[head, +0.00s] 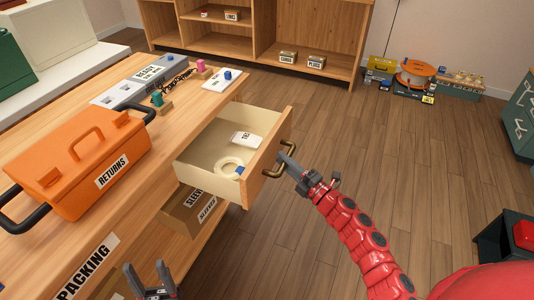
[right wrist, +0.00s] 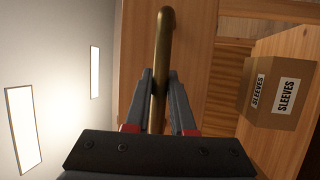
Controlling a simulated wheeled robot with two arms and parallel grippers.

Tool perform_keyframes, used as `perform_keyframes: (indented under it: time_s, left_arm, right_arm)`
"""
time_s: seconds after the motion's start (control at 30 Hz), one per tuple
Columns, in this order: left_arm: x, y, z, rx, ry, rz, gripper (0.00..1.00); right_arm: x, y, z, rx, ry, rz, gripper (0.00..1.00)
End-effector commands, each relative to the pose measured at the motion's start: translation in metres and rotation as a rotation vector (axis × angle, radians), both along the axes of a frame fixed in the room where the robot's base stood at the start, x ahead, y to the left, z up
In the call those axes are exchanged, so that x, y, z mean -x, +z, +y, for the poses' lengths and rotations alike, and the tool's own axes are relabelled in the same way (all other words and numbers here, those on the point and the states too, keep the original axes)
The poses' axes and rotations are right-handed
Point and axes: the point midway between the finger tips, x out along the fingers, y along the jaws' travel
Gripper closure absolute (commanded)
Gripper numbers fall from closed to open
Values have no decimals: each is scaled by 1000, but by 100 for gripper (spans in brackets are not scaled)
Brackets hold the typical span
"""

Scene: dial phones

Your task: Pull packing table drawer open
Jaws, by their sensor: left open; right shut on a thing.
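The packing table (head: 120,240) fills the left of the head view. Its drawer (head: 267,155) is pulled out, and its inside shows a white roll, a small white labelled box and a blue item. My right gripper (head: 287,162) is shut on the brass drawer handle (head: 274,172) at the drawer's front. In the right wrist view the handle (right wrist: 162,60) runs between the two fingers (right wrist: 160,95). My left gripper (head: 150,284) is open and empty at the bottom of the head view, beside the table's front.
An orange RETURNS box (head: 78,165) stands on the table. A SLEEVES carton (head: 193,212) sits on a shelf below the drawer. A wooden shelf unit (head: 250,40) stands at the back. The floor (head: 400,150) right of the drawer is clear apart from my arm.

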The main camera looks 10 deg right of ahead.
Motion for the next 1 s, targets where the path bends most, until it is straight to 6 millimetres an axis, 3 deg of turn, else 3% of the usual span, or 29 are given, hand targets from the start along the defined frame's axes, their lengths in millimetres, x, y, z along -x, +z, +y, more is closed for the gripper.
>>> perform_keyframes:
  time_s: [0.27,0.7,0.73,0.8,0.87,1.0]
  left_arm:
    - [0,4,0,0,0,0,45]
    - [0,4,0,0,0,0,45]
    - [0,4,0,0,0,0,45]
    - [0,4,0,0,0,0,45]
    - [0,4,0,0,0,0,45]
    - [0,4,0,0,0,0,45]
  right_arm:
    - [14,-1,-20,-1,-2,3,100]
    - [16,-1,-22,0,-1,2,100]
    - [16,-1,-22,0,-1,2,72]
    - [16,-1,-22,0,-1,2,60]
    - [16,-1,-22,0,-1,2,49]
    - [16,0,-22,-1,-1,1,48]
